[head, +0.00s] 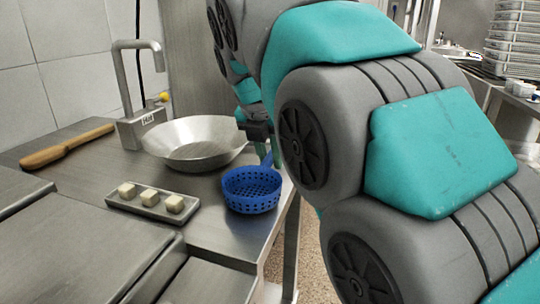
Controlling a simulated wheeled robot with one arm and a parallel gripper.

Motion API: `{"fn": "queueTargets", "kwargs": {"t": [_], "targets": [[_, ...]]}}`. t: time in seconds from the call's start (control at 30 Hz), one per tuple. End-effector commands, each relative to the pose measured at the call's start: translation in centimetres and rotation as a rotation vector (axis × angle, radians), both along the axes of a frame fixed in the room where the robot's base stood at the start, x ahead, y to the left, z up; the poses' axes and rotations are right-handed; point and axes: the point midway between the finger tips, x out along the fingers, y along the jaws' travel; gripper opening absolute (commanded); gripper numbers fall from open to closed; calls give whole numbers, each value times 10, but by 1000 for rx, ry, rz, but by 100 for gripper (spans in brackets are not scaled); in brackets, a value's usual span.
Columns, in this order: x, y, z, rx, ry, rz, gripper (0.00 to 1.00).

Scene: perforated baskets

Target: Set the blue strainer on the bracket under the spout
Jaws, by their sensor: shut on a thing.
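The blue strainer (250,195) is a round perforated basket near the right edge of the steel counter. Its handle (267,160) points up and back to my gripper (265,150), which is shut on it. My arm partly hides the gripper and the fingertips are small in view. The strainer looks upright; I cannot tell whether its bottom touches the counter. The metal spout (138,45) rises from a grey labelled block (142,125) at the back left and bends over to the right. I cannot make out a separate bracket under it.
A wide metal bowl (195,150) stands between the spout and the strainer. A small tray (150,212) with three pale cubes lies front left of the strainer. My arm covers the right side.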

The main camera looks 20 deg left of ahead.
Motion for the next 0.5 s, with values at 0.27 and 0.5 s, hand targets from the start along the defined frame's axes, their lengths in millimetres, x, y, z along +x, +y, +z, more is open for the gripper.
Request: {"fn": "queueTargets", "kwargs": {"t": [0.27, 0.5], "targets": [[0, 0, -1, 0, -1, 0, 0], [0, 0, -4, 1, -1, 0, 32]]}}
